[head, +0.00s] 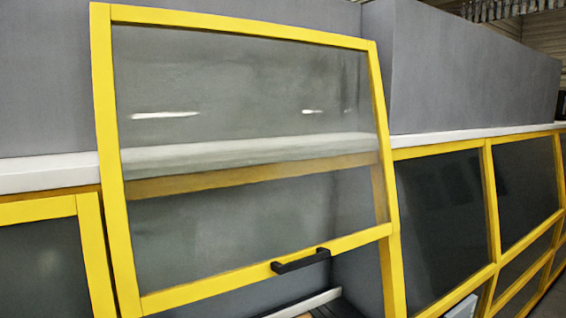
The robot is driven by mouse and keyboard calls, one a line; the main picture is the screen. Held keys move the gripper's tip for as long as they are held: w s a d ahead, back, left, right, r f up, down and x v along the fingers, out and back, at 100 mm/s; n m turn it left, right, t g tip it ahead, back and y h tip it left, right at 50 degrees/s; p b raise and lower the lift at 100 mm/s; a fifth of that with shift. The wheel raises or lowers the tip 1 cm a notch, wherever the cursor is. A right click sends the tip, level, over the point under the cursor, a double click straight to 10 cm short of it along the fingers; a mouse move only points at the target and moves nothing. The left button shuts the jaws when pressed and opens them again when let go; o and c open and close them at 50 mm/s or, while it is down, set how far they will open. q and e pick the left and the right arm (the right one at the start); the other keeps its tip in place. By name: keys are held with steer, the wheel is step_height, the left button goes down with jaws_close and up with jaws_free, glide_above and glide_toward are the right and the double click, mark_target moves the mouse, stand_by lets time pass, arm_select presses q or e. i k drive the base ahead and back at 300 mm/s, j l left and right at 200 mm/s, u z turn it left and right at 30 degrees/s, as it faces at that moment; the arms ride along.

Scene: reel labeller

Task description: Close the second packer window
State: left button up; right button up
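The packer window (240,262) is a large yellow-framed glass panel that stands raised in the middle of the head view. Its lower edge is swung out from the machine, and the opening shows below and behind it. A black handle (300,261) sits on its bottom rail, right of the middle. The yellow frame of the opening (391,275) shows at its right side. Neither of my grippers is in view, and nothing touches the handle.
Closed dark windows in yellow frames (440,215) run along the right. Another yellow-framed window (45,265) is at the left. A white ledge (45,174) and grey housings (470,70) lie above. Metal parts (310,303) show low inside the opening.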

mark_target(101, 16)
steer(key=i, duration=1)
steer(key=k+u, duration=0.35)
steer(key=i, duration=0.1)
